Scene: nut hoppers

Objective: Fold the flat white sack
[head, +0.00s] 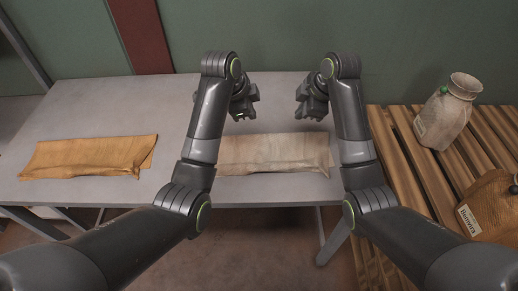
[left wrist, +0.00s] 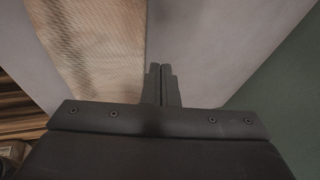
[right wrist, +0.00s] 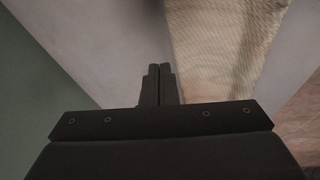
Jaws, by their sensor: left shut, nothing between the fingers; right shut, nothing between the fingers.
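The white sack (head: 275,153), pale beige with a woven texture, lies flat as a long narrow strip on the grey table, near its front edge. My arms partly cover its ends in the head view. It also shows in the left wrist view (left wrist: 98,45) and in the right wrist view (right wrist: 222,45). My left gripper (head: 247,113) is shut and empty, just beyond the sack's far edge, toward its left part. My right gripper (head: 302,113) is shut and empty, beyond the far edge toward its right end. In both wrist views the closed fingers are beside the sack, with nothing between them.
A tan-orange sack (head: 90,157) lies as a similar strip on the left of the table (head: 180,185). On the slatted wooden pallet (head: 415,185) at the right stand a filled pale sack (head: 446,115) and a brown labelled sack (head: 490,205). The table's back strip is clear.

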